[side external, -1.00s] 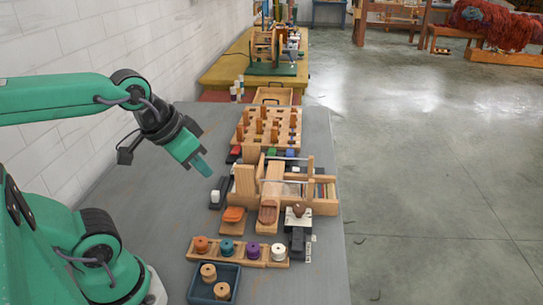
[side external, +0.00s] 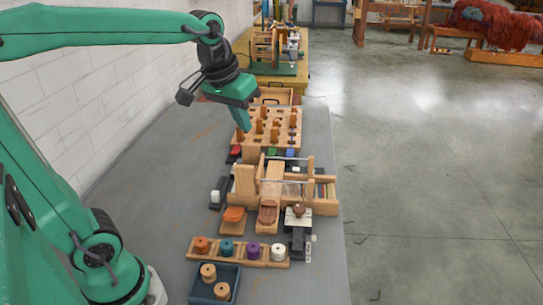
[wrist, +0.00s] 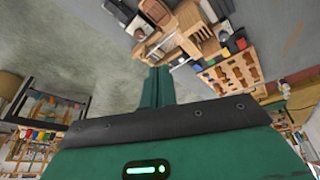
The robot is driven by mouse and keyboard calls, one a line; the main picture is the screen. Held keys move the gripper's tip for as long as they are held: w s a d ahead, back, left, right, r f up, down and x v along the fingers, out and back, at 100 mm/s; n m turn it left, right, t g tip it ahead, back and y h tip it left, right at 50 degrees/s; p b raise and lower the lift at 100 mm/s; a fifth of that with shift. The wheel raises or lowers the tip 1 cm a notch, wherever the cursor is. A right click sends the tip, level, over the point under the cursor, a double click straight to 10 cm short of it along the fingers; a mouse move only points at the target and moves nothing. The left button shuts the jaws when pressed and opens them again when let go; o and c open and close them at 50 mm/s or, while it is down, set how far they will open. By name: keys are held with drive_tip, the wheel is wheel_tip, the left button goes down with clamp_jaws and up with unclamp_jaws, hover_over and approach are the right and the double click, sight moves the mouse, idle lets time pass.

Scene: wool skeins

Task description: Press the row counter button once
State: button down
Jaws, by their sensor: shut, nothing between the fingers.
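My gripper (side external: 244,122) is shut and empty, pointing down in the air above the near part of the peg rack in the side view. Its closed green fingers (wrist: 158,80) show in the wrist view. A white plate with a brown round knob (side external: 298,212) stands at the right front of the bench, with a small dark device (side external: 298,242) just in front of it. I cannot tell which of these is the row counter. My gripper is apart from all of them.
The wooden loom (side external: 245,180) and peg rack (side external: 292,118) fill the middle of the grey bench (side external: 150,180). A spool rack (side external: 200,255) and blue tray (side external: 236,280) stand at the front. The bench's left side is clear.

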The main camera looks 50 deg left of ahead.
drive_tip(key=w+a+n+g, duration=0.1)
drive_tip(key=w+a, duration=0.1)
drive_tip(key=w, duration=0.5)
drive_tip(key=n+g, duration=0.3)
drive_tip(key=n, duration=0.2)
hover_over(296, 169)
wheel_tip(296, 169, down, 13)
drive_tip(key=shift+s, duration=0.1)
wheel_tip(296, 169, down, 14)
drive_tip(key=shift+r, duration=0.1)
idle(0.5)
